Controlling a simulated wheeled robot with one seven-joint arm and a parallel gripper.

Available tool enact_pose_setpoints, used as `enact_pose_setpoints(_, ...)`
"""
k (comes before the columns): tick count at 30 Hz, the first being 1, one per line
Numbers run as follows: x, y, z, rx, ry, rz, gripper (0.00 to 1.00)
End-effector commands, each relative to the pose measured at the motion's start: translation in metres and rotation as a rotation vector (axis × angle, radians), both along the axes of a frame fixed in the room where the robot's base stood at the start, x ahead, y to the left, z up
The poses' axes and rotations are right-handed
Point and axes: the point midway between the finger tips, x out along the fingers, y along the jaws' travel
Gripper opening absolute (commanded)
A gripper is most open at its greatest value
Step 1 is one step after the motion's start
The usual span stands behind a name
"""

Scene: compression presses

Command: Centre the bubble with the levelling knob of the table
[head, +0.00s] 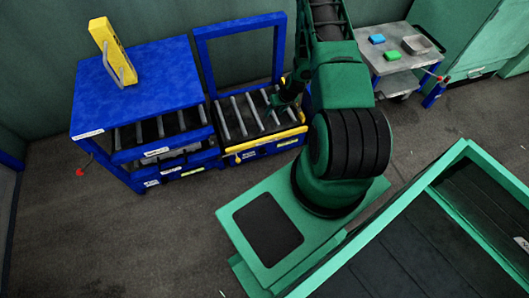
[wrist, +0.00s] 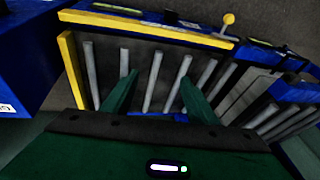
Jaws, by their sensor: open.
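A roller table (head: 230,128) with a yellow-edged front stands at the centre back; its grey rollers also show in the wrist view (wrist: 90,75). A yellow round knob (wrist: 228,19) sticks up past its yellow edge in the wrist view. A small yellow knob shows at the table's front in the head view (head: 238,158). I cannot make out a bubble. My gripper (head: 272,106) is over the rollers. In the wrist view its two green fingers (wrist: 158,80) are apart with nothing between them, and the knob lies beyond them, untouched.
A blue press (head: 140,75) with a yellow upright block (head: 113,50) stands left, with a red-ended lever (head: 80,172) low beside it. A blue frame (head: 240,25) rises behind the rollers. A grey cart (head: 395,62) stands back right. The floor in front is clear.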

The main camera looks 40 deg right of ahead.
Motion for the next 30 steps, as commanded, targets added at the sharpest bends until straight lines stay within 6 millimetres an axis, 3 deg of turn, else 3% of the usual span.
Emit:
enact_pose_setpoints(1,-0.008,0.006,-0.025,0.014,-0.007,-0.009,0.53)
enact_pose_setpoints(6,-0.031,0.025,-0.093,0.041,-0.051,-0.043,0.53)
enact_pose_setpoints(12,-0.057,0.048,-0.152,0.060,-0.094,-0.087,0.53)
enact_pose_setpoints(20,-0.071,0.061,-0.181,0.067,-0.118,-0.115,0.53)
enact_pose_setpoints(25,-0.065,0.064,-0.195,0.069,-0.120,-0.114,0.53)
enact_pose_setpoints(30,-0.052,0.068,-0.221,0.069,-0.119,-0.114,0.53)
